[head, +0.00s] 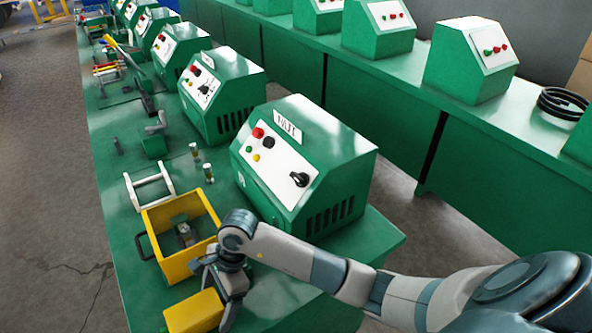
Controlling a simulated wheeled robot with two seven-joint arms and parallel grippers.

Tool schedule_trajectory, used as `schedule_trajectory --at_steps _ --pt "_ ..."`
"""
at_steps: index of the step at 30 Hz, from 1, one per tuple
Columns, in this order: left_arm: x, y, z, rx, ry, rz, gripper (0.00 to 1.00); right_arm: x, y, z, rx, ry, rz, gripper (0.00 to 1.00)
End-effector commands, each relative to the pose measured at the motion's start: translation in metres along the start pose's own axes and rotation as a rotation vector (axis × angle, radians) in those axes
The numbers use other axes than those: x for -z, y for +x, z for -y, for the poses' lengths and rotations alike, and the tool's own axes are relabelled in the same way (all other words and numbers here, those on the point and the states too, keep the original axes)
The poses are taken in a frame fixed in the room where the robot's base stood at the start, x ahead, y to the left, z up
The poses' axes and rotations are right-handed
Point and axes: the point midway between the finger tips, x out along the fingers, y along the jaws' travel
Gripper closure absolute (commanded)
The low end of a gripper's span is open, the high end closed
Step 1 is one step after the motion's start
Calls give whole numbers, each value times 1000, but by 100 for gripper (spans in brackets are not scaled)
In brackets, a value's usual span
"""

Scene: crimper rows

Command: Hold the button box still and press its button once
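A small yellow box (194,313), apparently the button box, lies on the green bench at the bottom of the head view. Its lower edge is partly cut off by the frame, and I cannot make out its button. My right gripper (220,294) points down at the right end of this box, with its fingers close around or beside that end. I cannot tell whether the fingers touch the box or are apart from it. My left gripper is not in view.
A yellow open bin (163,222) with small parts stands just behind the box. A green machine (310,168) with coloured buttons and a knob stands to its right. More machines line both benches.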

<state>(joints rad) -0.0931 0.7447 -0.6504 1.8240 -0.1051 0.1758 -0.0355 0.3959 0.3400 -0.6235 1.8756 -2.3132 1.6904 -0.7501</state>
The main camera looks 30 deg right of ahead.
Motion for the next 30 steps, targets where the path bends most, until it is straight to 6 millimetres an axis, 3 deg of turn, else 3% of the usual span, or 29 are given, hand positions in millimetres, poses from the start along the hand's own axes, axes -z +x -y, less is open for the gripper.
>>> schedule_trajectory --at_steps 14,20,30 --pt "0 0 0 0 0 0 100 0 -8 1 2 -1 -1 20" --pt "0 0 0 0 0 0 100 1 -33 1 3 -2 -2 20" --pt "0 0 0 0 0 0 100 0 -92 1 4 -2 -1 20"
